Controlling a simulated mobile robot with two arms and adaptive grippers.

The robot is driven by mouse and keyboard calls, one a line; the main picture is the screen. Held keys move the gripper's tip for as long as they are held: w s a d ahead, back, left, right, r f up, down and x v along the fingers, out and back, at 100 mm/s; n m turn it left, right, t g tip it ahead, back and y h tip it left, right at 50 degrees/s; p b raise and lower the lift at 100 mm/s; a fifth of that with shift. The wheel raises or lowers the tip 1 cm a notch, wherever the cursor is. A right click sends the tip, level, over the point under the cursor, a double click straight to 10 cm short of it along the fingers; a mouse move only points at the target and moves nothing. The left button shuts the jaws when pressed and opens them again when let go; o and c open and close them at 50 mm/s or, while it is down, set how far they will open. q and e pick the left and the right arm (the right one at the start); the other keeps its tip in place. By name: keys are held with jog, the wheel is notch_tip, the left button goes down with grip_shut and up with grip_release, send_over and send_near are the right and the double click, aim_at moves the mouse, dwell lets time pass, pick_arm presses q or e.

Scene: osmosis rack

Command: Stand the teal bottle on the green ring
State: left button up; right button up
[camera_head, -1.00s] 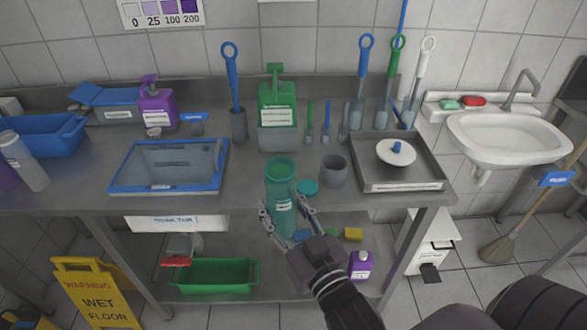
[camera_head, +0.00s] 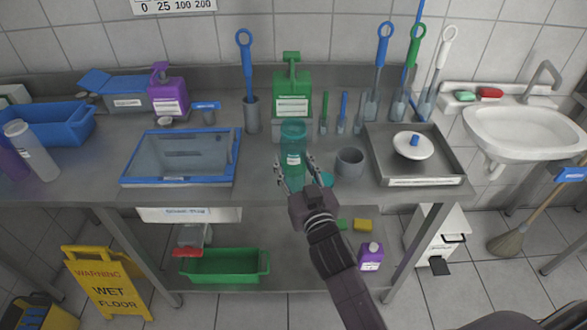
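The teal bottle (camera_head: 293,152) is translucent with a small label and is upright, just in front of the green jug at the back of the steel table. My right gripper (camera_head: 294,167) comes in from the lower right, its fingers on both sides of the bottle's lower part, shut on it. The bottle's base is hidden by the gripper, so I cannot tell whether it touches the table. A small teal disc (camera_head: 327,179) lies just right of the gripper, partly hidden. I cannot make out a green ring. My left gripper is not in view.
A grey cup (camera_head: 350,162) stands close to the right of the bottle, and a metal tray (camera_head: 453,172) with a white lid is further right. A blue-rimmed tray (camera_head: 130,181) is to the left. The green jug (camera_head: 291,101) and several brushes stand behind.

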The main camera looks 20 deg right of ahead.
jog(key=shift+w+d+f+b, duration=0.25)
jog(key=shift+w+f+b, duration=0.1)
jog(key=shift+w, duration=0.35)
jog(key=shift+w+d+f, duration=0.1)
jog(key=shift+w, duration=0.25)
jog(key=shift+w+d+b, duration=0.15)
jog(key=shift+w+b, duration=0.05)
jog(key=shift+w, duration=0.35)
jog(key=shift+w+d+b, duration=0.15)
jog(key=shift+w+b, duration=0.05)
jog(key=shift+w, duration=0.35)
jog(key=shift+w+d+f+b, duration=0.1)
jog(key=shift+w+d+b, duration=0.15)
jog(key=shift+w, duration=0.5)
jog(key=shift+w+d+r+b, duration=0.1)
jog(key=shift+w+d+b, duration=0.1)
jog(key=shift+w, duration=0.6)
jog(key=shift+w+d+f+b, duration=0.1)
jog(key=shift+w+d+b, duration=0.15)
jog(key=shift+w, duration=0.5)
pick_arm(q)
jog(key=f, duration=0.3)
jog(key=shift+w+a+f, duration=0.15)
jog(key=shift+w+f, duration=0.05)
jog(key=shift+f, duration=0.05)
pick_arm(e)
jog(key=shift+f, duration=0.35)
